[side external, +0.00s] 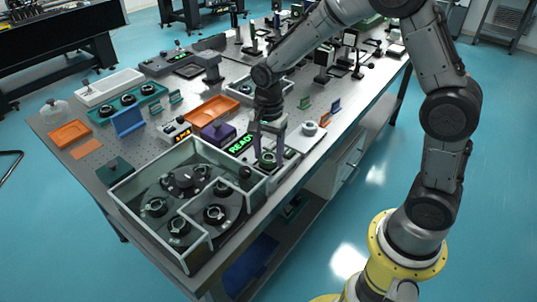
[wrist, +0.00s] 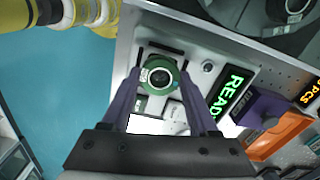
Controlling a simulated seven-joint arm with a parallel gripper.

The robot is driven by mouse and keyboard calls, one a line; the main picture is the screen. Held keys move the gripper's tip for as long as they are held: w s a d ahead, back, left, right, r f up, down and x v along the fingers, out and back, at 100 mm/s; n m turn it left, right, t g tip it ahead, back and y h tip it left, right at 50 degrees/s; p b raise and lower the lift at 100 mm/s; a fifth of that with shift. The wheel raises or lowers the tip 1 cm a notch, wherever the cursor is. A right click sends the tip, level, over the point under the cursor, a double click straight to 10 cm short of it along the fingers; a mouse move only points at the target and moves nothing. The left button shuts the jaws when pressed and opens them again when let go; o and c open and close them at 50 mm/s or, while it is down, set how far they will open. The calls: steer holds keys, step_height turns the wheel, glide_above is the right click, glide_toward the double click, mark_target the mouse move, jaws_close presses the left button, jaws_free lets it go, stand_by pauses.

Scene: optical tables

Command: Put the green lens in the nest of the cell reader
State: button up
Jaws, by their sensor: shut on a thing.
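In the side external view my gripper (side external: 268,150) points down over the pale plate of the cell reader (side external: 285,168), with the lens low between the fingers. The cell reader (wrist: 203,45) has a display (wrist: 232,92) reading READY in green. The lens and fingers cover the nest area, so I cannot tell whether the lens touches the nest.
A clear-walled enclosure (side external: 150,176) with several dark round mounts stands close in front. A purple box (side external: 218,134), an orange tray (side external: 211,111) and a small counter display (side external: 176,133) are nearby. The table edge is close.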

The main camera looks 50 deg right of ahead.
mark_target(268, 157)
steer(key=shift+f, duration=0.35)
steer(key=shift+s+f, duration=0.15)
steer(key=shift+f, duration=0.65)
steer(key=o, duration=1.4)
steer(key=shift+c, duration=0.2)
step_height(268, 157, up, 13)
steer(key=s+r+n+t, duration=0.2)
steer(key=s+n, duration=0.6)
steer(key=s, duration=0.2)
steer(key=s+r+n+t, duration=0.3)
steer(key=s+n, duration=0.4)
steer(key=s, duration=0.3)
steer(key=shift+s+d+n+t, duration=0.3)
steer(key=shift+s+d+n, duration=0.05)
steer(key=shift+s+n, duration=0.05)
